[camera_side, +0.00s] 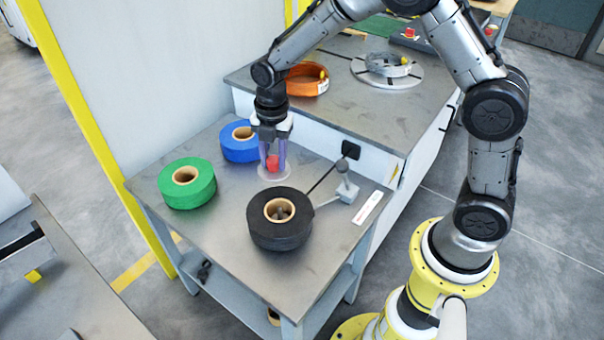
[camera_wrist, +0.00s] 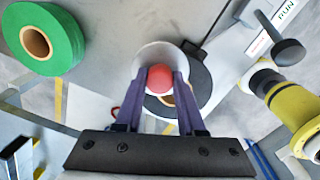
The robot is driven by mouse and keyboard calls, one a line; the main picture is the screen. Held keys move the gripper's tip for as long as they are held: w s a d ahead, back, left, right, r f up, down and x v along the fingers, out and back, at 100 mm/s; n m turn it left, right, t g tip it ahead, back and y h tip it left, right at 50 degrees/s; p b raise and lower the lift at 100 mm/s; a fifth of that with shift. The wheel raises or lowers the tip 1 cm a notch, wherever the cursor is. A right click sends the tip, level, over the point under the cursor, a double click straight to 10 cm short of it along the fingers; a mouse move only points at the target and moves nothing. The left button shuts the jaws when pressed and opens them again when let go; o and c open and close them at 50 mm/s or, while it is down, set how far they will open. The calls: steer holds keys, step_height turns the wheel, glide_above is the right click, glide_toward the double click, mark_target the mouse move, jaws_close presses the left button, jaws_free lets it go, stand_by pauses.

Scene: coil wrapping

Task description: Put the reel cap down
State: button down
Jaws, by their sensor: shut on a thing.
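The reel cap is a pale, see-through disc (camera_side: 274,174) with a red knob (camera_side: 273,162). My gripper (camera_side: 272,158) points down with its purple fingers shut on the red knob. The cap is over the table between the blue reel and the black reel (camera_side: 279,235). I cannot tell whether the disc touches the tabletop. In the wrist view the red knob (camera_wrist: 160,77) sits between the fingertips, with the pale disc (camera_wrist: 152,54) around it. The black reel (camera_wrist: 201,83) shows partly hidden behind the cap and fingers.
A green reel (camera_side: 187,184) and a blue reel (camera_side: 238,143) stand on the metal table (camera_side: 190,232). A small lever device (camera_side: 345,188) stands right of the black reel, with a thin black rod beside it. The front left of the tabletop is clear.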

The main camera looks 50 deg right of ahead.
steer(key=w+d+f+m, duration=0.2)
steer(key=w+d, duration=0.1)
steer(key=d, duration=1.1)
steer(key=shift+s+d+f, duration=0.1)
steer(key=shift+d+f, duration=0.05)
steer(key=shift+f, duration=1.6)
steer(key=shift+s+d+f, duration=0.1)
steer(key=shift+f, duration=1.65)
steer(key=shift+s+d+f, duration=0.1)
steer(key=shift+d+f, duration=0.05)
steer(key=shift+f, duration=1.6)
steer(key=shift+f, duration=0.15)
steer(key=c, duration=0.5)
jaws_free()
